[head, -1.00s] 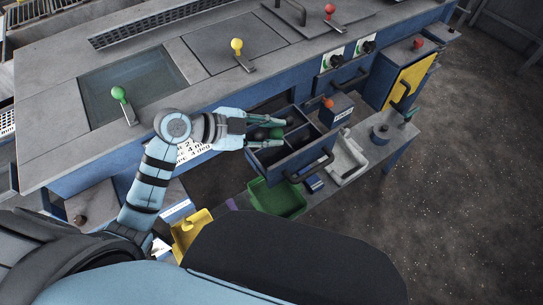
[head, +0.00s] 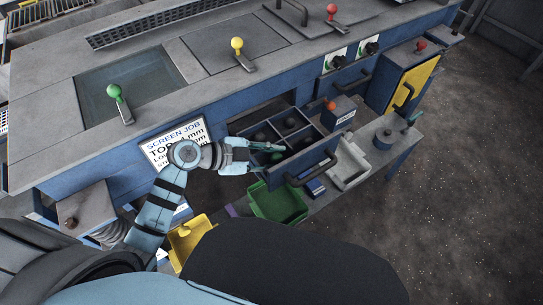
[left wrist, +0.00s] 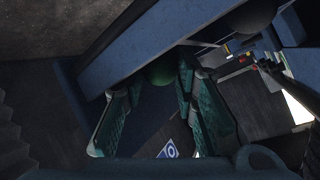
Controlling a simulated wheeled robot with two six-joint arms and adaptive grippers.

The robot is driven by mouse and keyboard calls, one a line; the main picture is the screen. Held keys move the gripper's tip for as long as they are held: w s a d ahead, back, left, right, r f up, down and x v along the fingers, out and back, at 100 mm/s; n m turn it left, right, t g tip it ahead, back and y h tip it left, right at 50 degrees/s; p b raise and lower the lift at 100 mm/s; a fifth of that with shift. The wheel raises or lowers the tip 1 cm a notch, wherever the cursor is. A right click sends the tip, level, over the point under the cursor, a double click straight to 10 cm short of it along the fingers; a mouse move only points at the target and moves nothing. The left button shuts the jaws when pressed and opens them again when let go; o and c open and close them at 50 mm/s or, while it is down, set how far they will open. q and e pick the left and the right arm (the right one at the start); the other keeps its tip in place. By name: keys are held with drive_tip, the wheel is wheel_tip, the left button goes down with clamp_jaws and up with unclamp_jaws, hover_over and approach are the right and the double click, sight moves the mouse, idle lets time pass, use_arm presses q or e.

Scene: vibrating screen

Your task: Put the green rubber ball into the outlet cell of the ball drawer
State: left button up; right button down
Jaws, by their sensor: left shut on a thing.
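The green rubber ball (left wrist: 162,71) shows between the fingertips of my left gripper (left wrist: 155,88) in the left wrist view, partly hidden by the fingers. In the head view the ball (head: 277,157) is a small dark green patch at the tips of my left gripper (head: 272,153). That gripper is shut on it, over the near left part of the open blue ball drawer (head: 322,151). The drawer is split into several dark cells, and dark balls sit in the back ones. I cannot tell whether the ball is above a cell or inside it. My right gripper is not in view.
A green bin (head: 278,203) and a white tray (head: 350,165) stand on the shelf below the drawer. A yellow bin (head: 187,238) is nearer me. A blue box with an orange knob (head: 331,105) stands right of the drawer. The machine top (head: 60,105) lies behind.

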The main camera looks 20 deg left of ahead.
use_arm(q)
drive_tip(key=shift+f, duration=0.25)
drive_tip(key=o, duration=0.8)
drive_tip(key=shift+o, duration=0.4)
drive_tip(key=shift+f, duration=0.1)
drive_tip(key=shift+s, duration=0.1)
